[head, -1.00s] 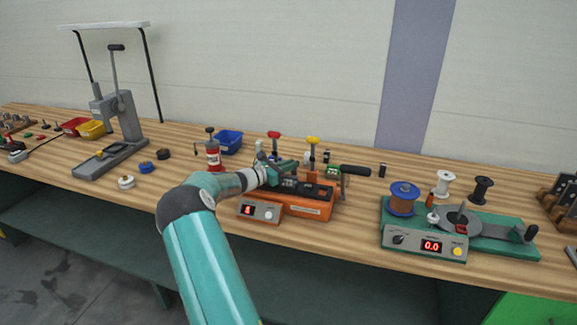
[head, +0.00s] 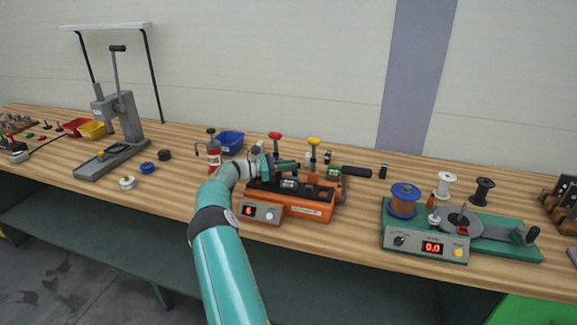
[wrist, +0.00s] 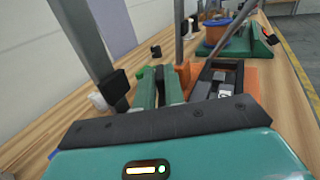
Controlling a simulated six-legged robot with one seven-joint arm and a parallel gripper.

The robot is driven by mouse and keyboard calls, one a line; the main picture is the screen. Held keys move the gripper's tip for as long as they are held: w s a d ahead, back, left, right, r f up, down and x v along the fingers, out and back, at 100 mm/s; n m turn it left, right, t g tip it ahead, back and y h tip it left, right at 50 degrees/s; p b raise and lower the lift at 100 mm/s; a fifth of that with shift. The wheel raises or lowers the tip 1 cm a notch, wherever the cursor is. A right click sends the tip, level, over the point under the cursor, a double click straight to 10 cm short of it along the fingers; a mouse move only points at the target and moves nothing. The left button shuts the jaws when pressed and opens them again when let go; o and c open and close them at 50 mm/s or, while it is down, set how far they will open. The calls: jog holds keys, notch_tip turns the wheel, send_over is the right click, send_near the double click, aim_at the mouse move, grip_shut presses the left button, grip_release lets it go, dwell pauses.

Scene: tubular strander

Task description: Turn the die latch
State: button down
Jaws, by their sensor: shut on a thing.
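An orange machine (head: 310,212) with a dark top stands on the wooden bench in the head view. A red-topped lever (head: 275,136), a yellow-topped lever (head: 313,141) and a black-handled crank (head: 352,171) rise from its back and right side. My gripper (head: 295,165) is low over the machine's left-middle top, close to the levers. In the wrist view, its green fingers (wrist: 159,75) stand close together with a narrow gap. They are shut on what seems to be the die latch, which the fingers mostly hide. The machine's dark top (wrist: 222,80) shows right of the fingers.
Grey posts (wrist: 187,35) rise close to my fingers in the wrist view. A green winder (head: 425,230) stands to the right. Bare bench lies between machine and winder.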

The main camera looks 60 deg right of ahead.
jog(key=shift+r, duration=0.1)
jog(key=c, duration=1.5)
grip_release()
jog(key=shift+n+t+h, duration=0.5)
jog(key=shift+h, duration=0.1)
